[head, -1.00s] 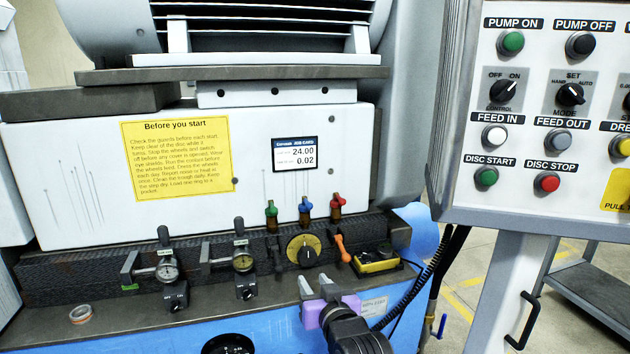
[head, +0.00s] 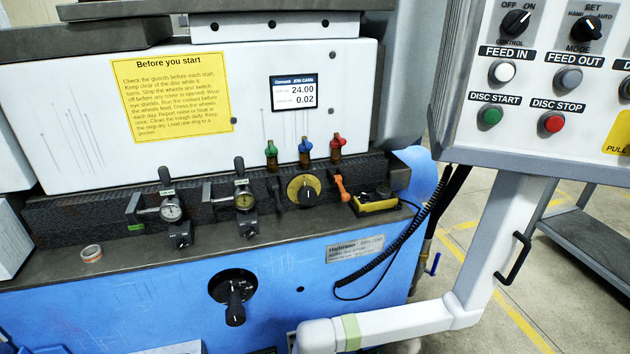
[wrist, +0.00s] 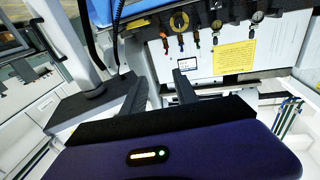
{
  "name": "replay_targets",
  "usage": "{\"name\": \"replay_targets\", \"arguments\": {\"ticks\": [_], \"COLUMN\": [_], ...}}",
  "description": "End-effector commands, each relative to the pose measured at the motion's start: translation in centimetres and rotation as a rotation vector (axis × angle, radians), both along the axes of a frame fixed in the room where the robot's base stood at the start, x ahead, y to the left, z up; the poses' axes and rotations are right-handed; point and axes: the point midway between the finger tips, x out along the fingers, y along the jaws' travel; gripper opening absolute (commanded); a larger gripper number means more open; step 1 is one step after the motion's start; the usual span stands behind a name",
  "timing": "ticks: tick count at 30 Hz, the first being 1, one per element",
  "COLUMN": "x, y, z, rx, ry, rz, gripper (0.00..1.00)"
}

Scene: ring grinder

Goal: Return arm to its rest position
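My gripper (wrist: 158,80) shows only in the wrist view, where its two dark fingers stand apart with nothing between them. The fingers point towards the grinder's front, which appears upside down there. No part of my gripper or arm is clearly visible in the head view. The grinder's white panel (head: 60,130) carries a yellow notice (head: 170,98) and a small display (head: 293,93).
A ring (head: 91,253) lies on the ledge, left of two dial gauges (head: 171,211). A control pendant (head: 540,90) hangs at the right on a white support arm (head: 400,322). A grey cart (head: 590,240) stands behind it. Floor is clear between.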

Motion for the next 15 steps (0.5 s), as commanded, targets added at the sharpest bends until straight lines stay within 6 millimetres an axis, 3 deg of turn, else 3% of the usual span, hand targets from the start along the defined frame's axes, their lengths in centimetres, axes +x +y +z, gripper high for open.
{"name": "replay_targets", "arguments": {"ticks": [1,6,15], "x": [-2.1,-7.9,-16.1], "y": [-0.6,-1.9,-3.3], "z": [0.2,1.2,0.3], "rx": [-0.005,-0.02,-0.036], "ry": [0.014,0.059,0.249], "rz": [-0.01,-0.038,-0.081], "gripper": [0.35,0.35,0.35]}}
